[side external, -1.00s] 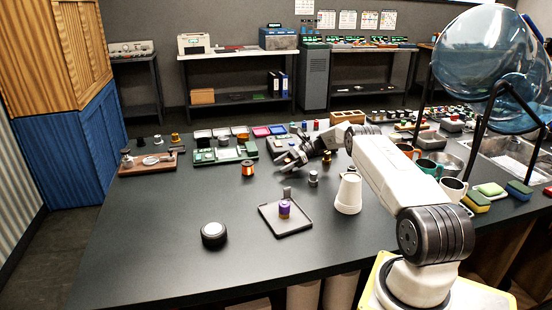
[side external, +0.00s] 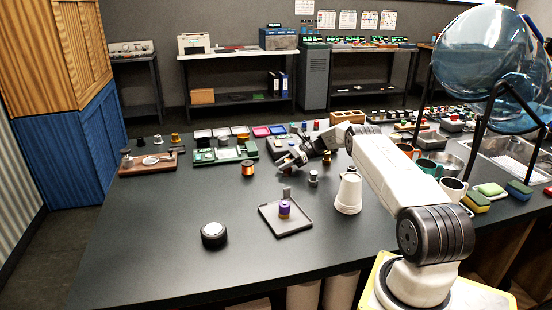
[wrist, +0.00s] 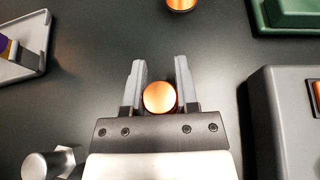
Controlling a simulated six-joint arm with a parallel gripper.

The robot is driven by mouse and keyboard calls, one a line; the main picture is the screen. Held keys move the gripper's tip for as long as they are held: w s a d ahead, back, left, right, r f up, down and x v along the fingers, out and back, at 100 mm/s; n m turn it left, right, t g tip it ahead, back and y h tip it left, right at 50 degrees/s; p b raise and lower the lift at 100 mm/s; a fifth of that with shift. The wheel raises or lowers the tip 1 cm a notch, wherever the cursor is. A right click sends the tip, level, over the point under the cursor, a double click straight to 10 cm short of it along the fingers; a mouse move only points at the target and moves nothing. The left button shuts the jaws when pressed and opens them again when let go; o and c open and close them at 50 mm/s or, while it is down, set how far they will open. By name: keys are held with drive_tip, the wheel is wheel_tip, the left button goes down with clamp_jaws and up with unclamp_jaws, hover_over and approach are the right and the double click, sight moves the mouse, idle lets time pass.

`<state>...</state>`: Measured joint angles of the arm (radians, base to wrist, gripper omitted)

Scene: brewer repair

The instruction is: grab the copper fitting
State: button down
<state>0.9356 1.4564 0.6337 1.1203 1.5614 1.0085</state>
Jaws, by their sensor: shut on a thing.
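The copper fitting (wrist: 160,97) is a round, shiny orange-copper piece seen from above in the wrist view. It sits deep between the two grey fingers, close to the palm. My gripper (wrist: 160,72) is shut on it. In the side external view my gripper (side external: 284,163) is low over the table, and the held fitting cannot be made out clearly there.
A copper spool (side external: 248,168) stands beyond my fingertips, with a green tray (side external: 222,152) behind it. A grey box (wrist: 285,120) is close on the right in the wrist view. A silver fitting (wrist: 48,163) and a tray with a purple piece (side external: 285,225) are nearby.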

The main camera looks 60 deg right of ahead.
drive_tip(key=shift+r, duration=0.15)
drive_tip(key=shift+r, duration=1.45)
drive_tip(key=shift+s+a+r, duration=0.3)
drive_tip(key=shift+s+r, duration=0.2)
drive_tip(key=shift+r, duration=0.2)
drive_tip(key=s+a+r, duration=0.7)
drive_tip(key=s+r, duration=0.1)
drive_tip(key=s, duration=0.2)
drive_tip(key=shift+s+r, duration=0.15)
drive_tip(key=shift+s, duration=0.2)
